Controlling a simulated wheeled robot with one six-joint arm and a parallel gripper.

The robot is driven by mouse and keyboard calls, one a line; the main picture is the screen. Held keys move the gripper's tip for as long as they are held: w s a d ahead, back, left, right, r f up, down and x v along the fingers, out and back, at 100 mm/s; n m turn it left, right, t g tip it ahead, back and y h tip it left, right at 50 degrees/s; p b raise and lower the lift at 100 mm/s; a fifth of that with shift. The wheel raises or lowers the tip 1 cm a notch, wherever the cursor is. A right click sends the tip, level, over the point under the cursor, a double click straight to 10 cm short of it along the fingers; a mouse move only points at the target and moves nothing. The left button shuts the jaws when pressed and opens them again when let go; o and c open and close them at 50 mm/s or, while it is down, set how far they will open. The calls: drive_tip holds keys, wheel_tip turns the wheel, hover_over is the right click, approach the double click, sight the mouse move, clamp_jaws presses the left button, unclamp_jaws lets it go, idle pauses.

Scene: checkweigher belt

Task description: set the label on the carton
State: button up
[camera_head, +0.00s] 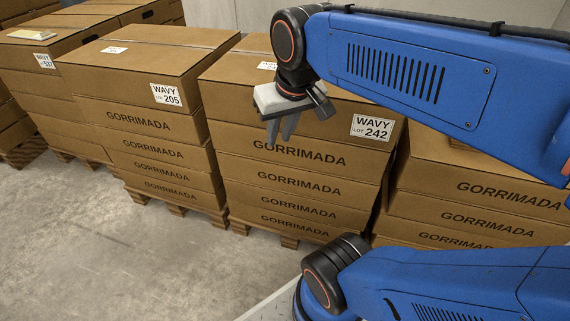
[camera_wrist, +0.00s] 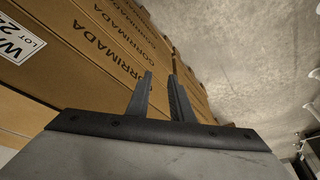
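My gripper (camera_head: 281,135) hangs in front of the carton stack marked LOT 242, its fingers pointing down. It also shows in the wrist view (camera_wrist: 160,74), where the fingers stand apart with nothing between them. I see no loose label for certain.
The stack to the left has a label "WAVY LOT 205" (camera_head: 166,94). A farther-left stack carries another label (camera_head: 44,61) and a flat yellowish item (camera_head: 32,34) on top. More cartons (camera_head: 490,190) stand at the right. Stacks sit on wooden pallets. The concrete floor (camera_head: 90,250) in front is clear.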

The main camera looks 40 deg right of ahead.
drive_tip(key=s+a+f+n, duration=0.1)
drive_tip(key=s+f, duration=0.3)
drive_tip(key=f, duration=0.2)
drive_tip(key=shift+s+a+n+t, duration=0.15)
drive_tip(key=shift+a+n+t, duration=0.15)
drive_tip(key=shift+t, duration=0.1)
